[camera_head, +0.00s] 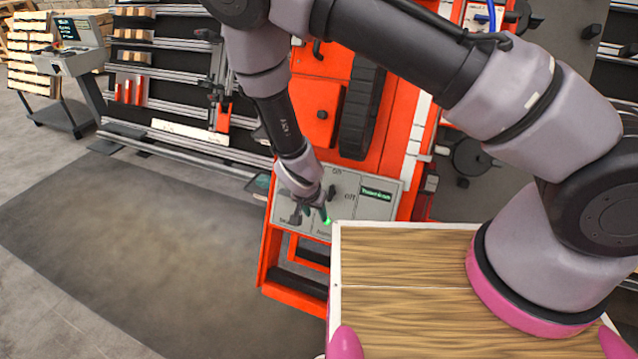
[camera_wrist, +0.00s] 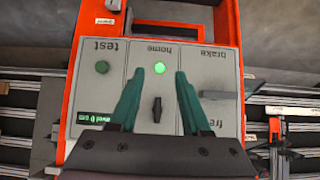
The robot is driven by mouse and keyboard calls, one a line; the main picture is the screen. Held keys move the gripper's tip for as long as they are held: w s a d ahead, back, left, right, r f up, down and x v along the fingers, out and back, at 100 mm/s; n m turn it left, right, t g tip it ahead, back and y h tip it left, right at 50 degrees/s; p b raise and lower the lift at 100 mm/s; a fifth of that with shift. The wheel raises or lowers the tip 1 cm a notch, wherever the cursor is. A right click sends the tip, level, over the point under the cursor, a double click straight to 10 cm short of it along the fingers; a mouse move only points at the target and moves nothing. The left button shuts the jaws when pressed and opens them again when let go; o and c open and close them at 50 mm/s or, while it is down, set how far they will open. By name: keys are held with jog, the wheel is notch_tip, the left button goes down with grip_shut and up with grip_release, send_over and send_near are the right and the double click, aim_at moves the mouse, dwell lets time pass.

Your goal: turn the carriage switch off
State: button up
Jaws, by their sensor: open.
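The carriage switch is a small black knob (camera_head: 333,192) on a grey control panel (camera_head: 398,212). In the head view it has ON above it and OFF to its right. Its handle stands lengthwise, in line with ON. In the wrist view the knob (camera_wrist: 157,108) shows between the two green fingers, below a lit green button (camera_wrist: 160,68). My gripper (camera_head: 325,214) is over the panel's lower middle, open and empty. In the wrist view the fingertips of my gripper (camera_wrist: 158,76) lie either side of the lit button. Contact with the panel cannot be told.
The panel also has a dark green test button (camera_wrist: 101,67), a grey brake lever (camera_wrist: 217,95) and a green display (camera_head: 376,192). An orange frame (camera_head: 270,262) surrounds it. A wooden-topped surface (camera_head: 400,262) is close at lower right. The floor at left is clear.

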aim_at(330, 192)
jog(key=w+d, duration=0.1)
jog(key=w, duration=0.2)
jog(key=w+d, duration=0.1)
jog(key=w, duration=0.3)
jog(key=w+d+f, duration=0.1)
jog(key=w, duration=0.3)
jog(key=shift+w+d+f, duration=0.1)
jog(key=shift+w+d, duration=0.05)
jog(key=shift+d, duration=0.2)
jog(key=shift+w+d+f, duration=0.15)
jog(key=shift+w+f, duration=0.15)
jog(key=shift+f, duration=0.25)
grip_shut()
